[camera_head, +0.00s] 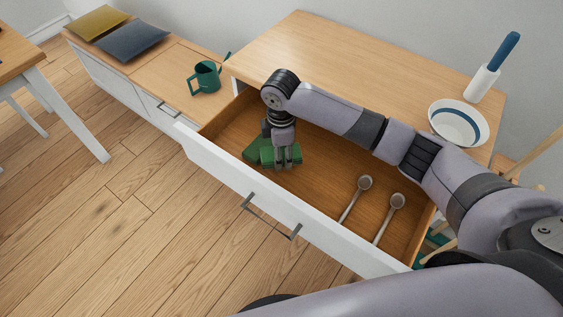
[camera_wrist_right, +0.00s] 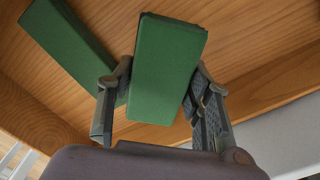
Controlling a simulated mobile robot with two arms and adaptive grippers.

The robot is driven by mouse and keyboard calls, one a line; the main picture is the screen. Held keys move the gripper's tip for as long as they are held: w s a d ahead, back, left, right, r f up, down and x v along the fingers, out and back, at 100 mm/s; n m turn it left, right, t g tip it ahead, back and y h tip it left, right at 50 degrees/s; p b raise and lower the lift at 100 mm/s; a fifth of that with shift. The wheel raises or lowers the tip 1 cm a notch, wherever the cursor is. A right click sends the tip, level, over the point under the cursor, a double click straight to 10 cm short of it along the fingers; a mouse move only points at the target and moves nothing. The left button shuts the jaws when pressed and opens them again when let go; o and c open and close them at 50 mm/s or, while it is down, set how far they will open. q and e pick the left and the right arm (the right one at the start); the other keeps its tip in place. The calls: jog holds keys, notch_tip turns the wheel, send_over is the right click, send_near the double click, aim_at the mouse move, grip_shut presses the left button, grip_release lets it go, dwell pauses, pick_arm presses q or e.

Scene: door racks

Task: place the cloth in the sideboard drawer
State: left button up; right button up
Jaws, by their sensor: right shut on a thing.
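The sideboard drawer (camera_head: 330,165) is pulled open, with a white front (camera_head: 225,178) and a wooden floor. My right gripper (camera_head: 286,164) reaches down inside its left part. In the right wrist view its fingers (camera_wrist_right: 165,100) are shut on a green, folded, block-like cloth (camera_wrist_right: 168,65). In the head view the green cloth (camera_head: 267,156) shows low in the drawer, partly hidden by the gripper; I cannot tell whether it touches the floor. A second green block-like piece (camera_wrist_right: 72,40) lies beside it on the wood, outside the fingers. My left gripper is not in view.
Two spoon-like utensils (camera_head: 352,205) (camera_head: 386,222) lie in the drawer's right part. On the sideboard top (camera_head: 330,60) stand a bowl (camera_head: 457,125) and a white holder with a blue handle (camera_head: 484,82). A green watering can (camera_head: 206,77) stands on the lower bench at left.

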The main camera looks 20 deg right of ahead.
jog(key=shift+f, duration=2.4)
jog(key=shift+f, duration=0.1)
jog(key=o, duration=1.1)
notch_tip(320, 180, up, 12)
jog(key=shift+r, duration=0.15)
